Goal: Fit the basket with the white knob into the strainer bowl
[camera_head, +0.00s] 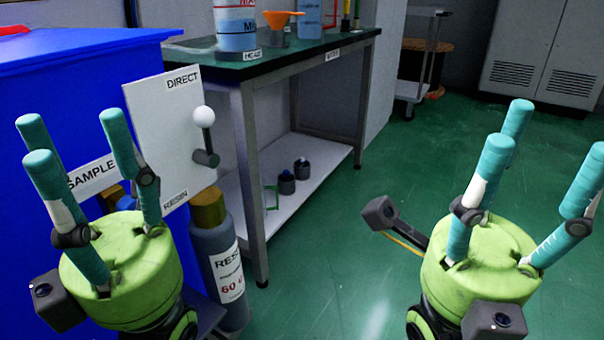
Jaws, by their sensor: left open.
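I cannot make out a basket or a strainer bowl in the head view. The one white knob (203,116) in sight is a ball on a dark lever, fixed to a white panel marked DIRECT and RESIN (160,130). My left gripper (78,145) points up at the lower left, in front of the blue cabinet and left of the panel. Its fingers are spread and nothing is between them. My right gripper (545,150) points up at the right over the green floor, with its fingers apart and empty.
A dark-topped bench (290,50) carries an orange funnel (281,20) and containers of blue liquid. Small dark cups (287,182) stand on its lower shelf. A RESIN bottle (218,255) stands beside the blue cabinet (60,75). A cart (420,60) is behind; the middle floor is clear.

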